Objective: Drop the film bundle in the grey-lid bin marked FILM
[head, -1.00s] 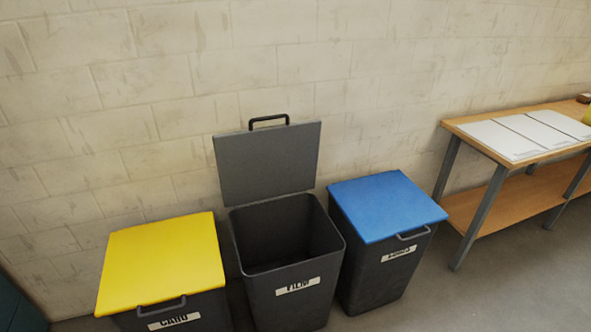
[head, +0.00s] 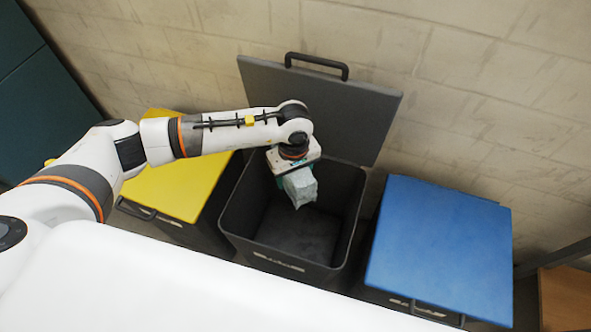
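The FILM bin (head: 289,262) is dark grey and stands in the middle of the row. Its grey lid (head: 318,98) is raised against the wall, so the mouth is open. My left arm comes in from the left, and my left gripper (head: 298,180) points down over the mouth. It is shut on the film bundle (head: 301,190), a pale blue-grey crumpled lump. The bundle hangs inside the bin's outline, above the floor of the bin. The fingertips are mostly hidden by the bundle and wrist. My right gripper is out of view.
The yellow-lid bin (head: 178,191) stands closed on the left, partly behind my arm. The blue-lid bin (head: 440,246) stands closed on the right. A wooden table (head: 567,297) shows at the lower right edge. A dark teal cabinet (head: 35,110) stands at the far left.

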